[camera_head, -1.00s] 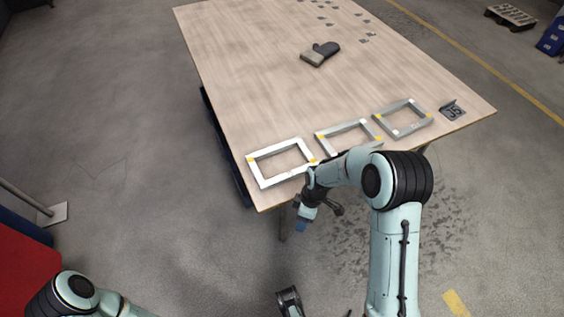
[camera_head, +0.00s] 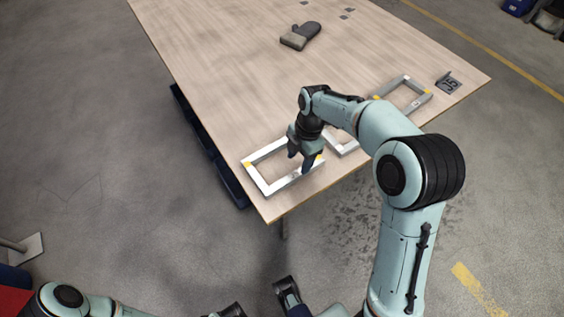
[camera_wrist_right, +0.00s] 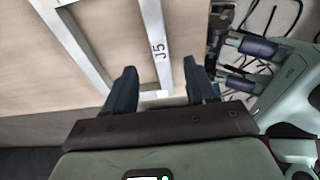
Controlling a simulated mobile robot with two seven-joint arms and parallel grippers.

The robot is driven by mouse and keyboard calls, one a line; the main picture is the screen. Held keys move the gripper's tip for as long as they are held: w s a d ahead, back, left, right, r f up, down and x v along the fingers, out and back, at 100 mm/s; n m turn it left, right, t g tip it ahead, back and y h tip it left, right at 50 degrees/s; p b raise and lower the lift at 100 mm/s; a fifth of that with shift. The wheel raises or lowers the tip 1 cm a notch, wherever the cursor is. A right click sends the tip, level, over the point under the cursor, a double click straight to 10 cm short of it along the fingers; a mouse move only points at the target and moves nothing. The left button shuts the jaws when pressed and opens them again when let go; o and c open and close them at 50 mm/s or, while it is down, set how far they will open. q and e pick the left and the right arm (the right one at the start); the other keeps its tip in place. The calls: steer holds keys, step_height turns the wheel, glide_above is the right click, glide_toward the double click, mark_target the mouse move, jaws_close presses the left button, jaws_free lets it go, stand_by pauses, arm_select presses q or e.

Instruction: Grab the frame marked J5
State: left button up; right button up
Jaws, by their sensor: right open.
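Three rectangular metal frames lie flat along the table's near edge. The left frame (camera_head: 253,174) is pale with yellow corner patches; my right gripper (camera_head: 305,168) is above its right end, open and pointing down. In the right wrist view, a bar marked J5 (camera_wrist_right: 157,50) runs between the open fingers (camera_wrist_right: 165,92), which are not closed on it. The middle frame (camera_head: 346,148) is partly hidden by my right arm. The right frame (camera_head: 425,97) lies farther right.
A small dark angled plate (camera_head: 448,83), its marking seemingly J5, stands right of the frames on the table (camera_head: 235,80). A dark mitt (camera_head: 300,36) and small grey pieces (camera_head: 348,12) lie farther back. The table's middle is clear.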

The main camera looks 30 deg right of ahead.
mark_target(294, 175)
steer(key=f, duration=0.4)
steer(key=a+f+b, duration=0.1)
steer(key=f, duration=0.1)
steer(key=shift+f, duration=0.3)
jaws_close()
steer(key=shift+r, duration=0.15)
stand_by(1.1)
